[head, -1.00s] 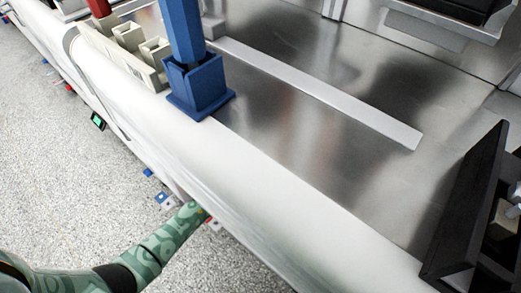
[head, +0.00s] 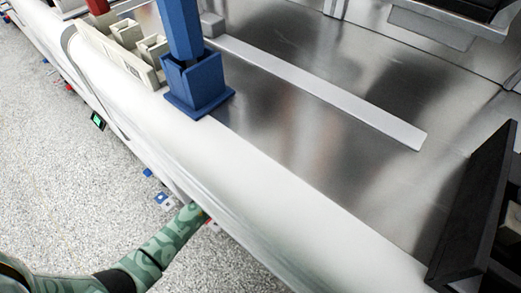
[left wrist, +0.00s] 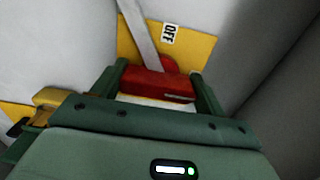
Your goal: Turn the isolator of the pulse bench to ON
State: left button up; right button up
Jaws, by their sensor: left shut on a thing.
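In the left wrist view the isolator's red handle (left wrist: 155,84) sits between the two fingers of my left gripper (left wrist: 160,88), which is shut on it. Behind it is a yellow plate (left wrist: 190,46) with a white OFF label (left wrist: 169,34) above and slightly right of the handle. In the head view my green left arm (head: 165,247) reaches to the side of the bench (head: 290,215); its gripper is hidden there. An ON label is not visible. My right gripper is not in view.
On the bench top stand a blue holder (head: 200,85) with a blue post, a cream rack (head: 125,45) and a black box-like frame (head: 470,220). A flat pale strip (head: 320,92) lies on the metal surface.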

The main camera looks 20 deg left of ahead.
pick_arm(q)
jog(key=o, duration=1)
jog(key=shift+s+f, duration=0.1)
jog(key=shift+f, duration=0.05)
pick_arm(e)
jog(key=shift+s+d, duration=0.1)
pick_arm(q)
jog(key=shift+s, duration=0.15)
jog(key=p+v, duration=0.4)
jog(key=v, duration=1.2)
jog(key=shift+p, duration=0.35)
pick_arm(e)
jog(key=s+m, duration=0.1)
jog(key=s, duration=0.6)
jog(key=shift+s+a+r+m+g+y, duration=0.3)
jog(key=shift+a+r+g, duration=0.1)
